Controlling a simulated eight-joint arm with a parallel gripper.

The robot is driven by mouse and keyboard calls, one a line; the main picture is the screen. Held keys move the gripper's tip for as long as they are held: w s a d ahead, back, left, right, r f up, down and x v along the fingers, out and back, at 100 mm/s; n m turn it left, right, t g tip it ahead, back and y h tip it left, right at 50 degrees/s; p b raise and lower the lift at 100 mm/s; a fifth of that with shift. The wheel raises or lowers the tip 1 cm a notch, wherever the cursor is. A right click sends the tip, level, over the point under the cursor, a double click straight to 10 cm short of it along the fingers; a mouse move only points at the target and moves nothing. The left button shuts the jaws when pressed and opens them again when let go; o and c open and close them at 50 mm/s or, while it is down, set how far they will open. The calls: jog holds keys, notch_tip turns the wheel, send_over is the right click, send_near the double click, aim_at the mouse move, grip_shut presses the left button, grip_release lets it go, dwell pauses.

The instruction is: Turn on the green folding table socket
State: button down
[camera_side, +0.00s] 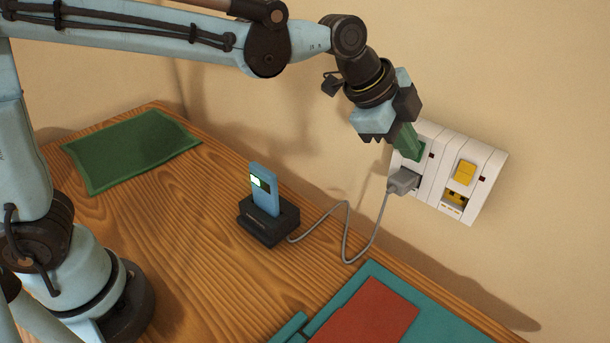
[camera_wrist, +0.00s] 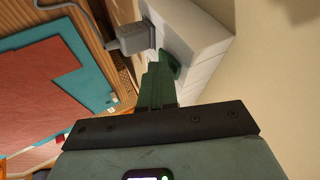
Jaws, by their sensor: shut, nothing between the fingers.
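The white wall socket panel (camera_side: 434,179) is on the wall behind the table. Its left unit has a green switch (camera_side: 411,155), partly hidden by my fingers, and a grey plug (camera_side: 403,180) in the outlet below. A small dark red indicator is beside the green switch. My gripper (camera_side: 411,144) is shut and empty, with its green fingertips at the green switch. In the wrist view, my gripper's fingers (camera_wrist: 155,70) are right beside the green switch (camera_wrist: 170,67); I cannot tell whether they touch it. The plug (camera_wrist: 135,38) also shows there.
A yellow switch (camera_side: 465,173) and empty yellow outlet (camera_side: 455,198) form the right unit. A grey cable (camera_side: 345,225) runs to a black dock (camera_side: 268,224) holding a blue device (camera_side: 265,190). A green mat (camera_side: 132,148) and a teal-and-red item (camera_side: 365,310) lie on the wooden table (camera_side: 170,230).

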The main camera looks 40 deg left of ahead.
jog(key=s+a+r, duration=0.3)
jog(key=s+r, duration=0.5)
jog(key=shift+s+a+r, duration=0.2)
jog(key=shift+a+r, duration=0.05)
jog(key=shift+a, duration=0.05)
jog(key=shift+s+f, duration=0.2)
jog(key=shift+f, duration=0.4)
jog(key=shift+w+d+f, duration=0.6)
jog(key=shift+w+f, duration=0.8)
jog(key=shift+f, duration=0.05)
jog(key=shift+w+d+f, duration=0.55)
jog(key=shift+w+f, duration=0.9)
jog(key=shift+w+d+f, duration=0.6)
jog(key=shift+w+f, duration=0.8)
jog(key=shift+f, duration=0.05)
